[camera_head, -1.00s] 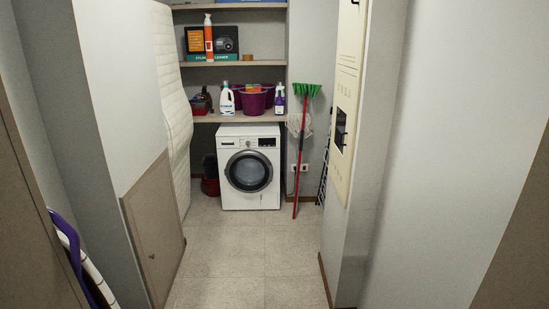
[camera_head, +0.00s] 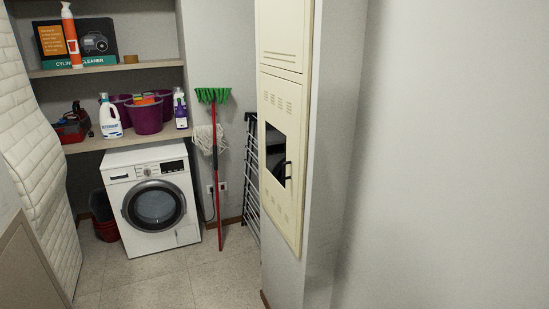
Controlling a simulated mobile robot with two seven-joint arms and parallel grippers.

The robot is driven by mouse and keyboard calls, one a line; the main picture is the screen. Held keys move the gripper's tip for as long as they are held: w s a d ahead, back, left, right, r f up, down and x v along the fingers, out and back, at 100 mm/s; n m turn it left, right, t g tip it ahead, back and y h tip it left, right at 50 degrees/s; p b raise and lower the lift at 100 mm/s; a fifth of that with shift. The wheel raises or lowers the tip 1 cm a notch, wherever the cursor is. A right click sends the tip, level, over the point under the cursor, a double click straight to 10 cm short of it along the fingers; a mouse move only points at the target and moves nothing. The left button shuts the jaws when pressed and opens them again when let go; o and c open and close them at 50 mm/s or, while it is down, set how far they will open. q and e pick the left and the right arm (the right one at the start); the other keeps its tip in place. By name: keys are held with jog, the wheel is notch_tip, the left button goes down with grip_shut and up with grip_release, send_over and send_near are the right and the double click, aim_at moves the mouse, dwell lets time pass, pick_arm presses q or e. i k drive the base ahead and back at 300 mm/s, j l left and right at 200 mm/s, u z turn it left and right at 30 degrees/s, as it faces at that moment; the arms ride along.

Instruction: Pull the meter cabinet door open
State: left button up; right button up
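The cream meter cabinet (camera_head: 283,101) is set in the face of the grey wall pillar on the right of the head view. Its lower door (camera_head: 285,214) looks shut, with vent slots and a dark window (camera_head: 275,152). Neither of my grippers shows in the view.
A washing machine (camera_head: 152,198) stands at the back left under a shelf (camera_head: 82,146) with bottles and purple baskets. A red-handled broom (camera_head: 215,165) and a folded drying rack (camera_head: 251,175) lean nearby. Floor is clear before the washer. A quilted white mattress (camera_head: 38,150) stands at left.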

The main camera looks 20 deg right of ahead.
aim_at(280, 98)
jog(key=i+u, duration=0.15)
jog(key=i, duration=0.35)
jog(key=i+u, duration=0.2)
jog(key=i, duration=0.35)
jog(key=i+l+u, duration=0.15)
jog(key=i, duration=0.35)
jog(key=i+j+z, duration=0.15)
jog(key=i, duration=0.35)
jog(key=i+j+z, duration=0.2)
jog(key=i, duration=0.3)
